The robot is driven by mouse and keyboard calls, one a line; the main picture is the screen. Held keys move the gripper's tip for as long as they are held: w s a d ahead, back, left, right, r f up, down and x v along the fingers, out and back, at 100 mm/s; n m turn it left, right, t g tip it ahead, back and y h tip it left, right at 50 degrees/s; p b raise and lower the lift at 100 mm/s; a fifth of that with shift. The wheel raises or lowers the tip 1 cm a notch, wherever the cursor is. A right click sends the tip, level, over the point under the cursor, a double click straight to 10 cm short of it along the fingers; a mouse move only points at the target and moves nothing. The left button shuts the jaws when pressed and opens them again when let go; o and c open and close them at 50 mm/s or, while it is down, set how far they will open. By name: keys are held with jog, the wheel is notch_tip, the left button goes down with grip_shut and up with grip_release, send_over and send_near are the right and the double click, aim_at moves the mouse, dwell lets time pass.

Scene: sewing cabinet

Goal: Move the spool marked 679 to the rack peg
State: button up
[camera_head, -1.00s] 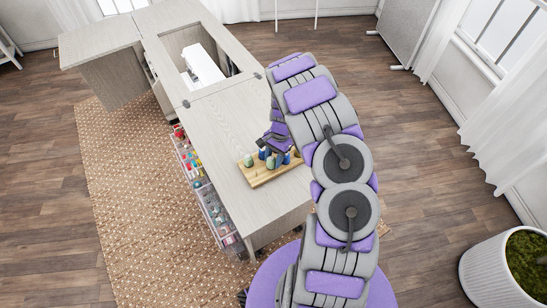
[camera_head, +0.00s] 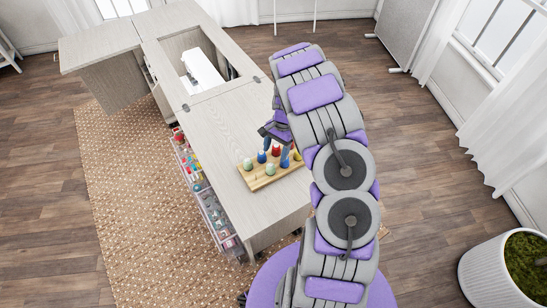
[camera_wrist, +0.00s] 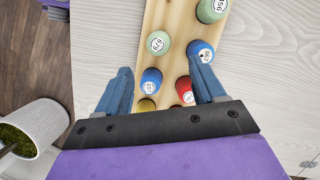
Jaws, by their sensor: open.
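A pale green spool (camera_wrist: 158,43), whose upside-down label seems to read 679, stands on the wooden board (camera_wrist: 164,12). The same green spool (camera_head: 270,170) is at the board's front left in the head view. My gripper (camera_wrist: 160,70) is open, empty and pointing down over the board. In the wrist view the green spool lies just beyond its fingertips, between their lines and nearer the left finger. In the head view my gripper (camera_head: 275,145) hangs over the red and blue spools, up and right of the green one.
Close by stand another green spool (camera_wrist: 210,8), two blue spools (camera_wrist: 200,50), a red spool (camera_wrist: 185,92) and a partly hidden yellow spool (camera_wrist: 147,104). The pale cabinet top (camera_head: 215,130) is clear left of the board. A white machine (camera_head: 203,66) sits in its recess.

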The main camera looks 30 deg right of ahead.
jog(key=p+v, duration=0.1)
jog(key=v, duration=1)
jog(key=shift+r, duration=0.1)
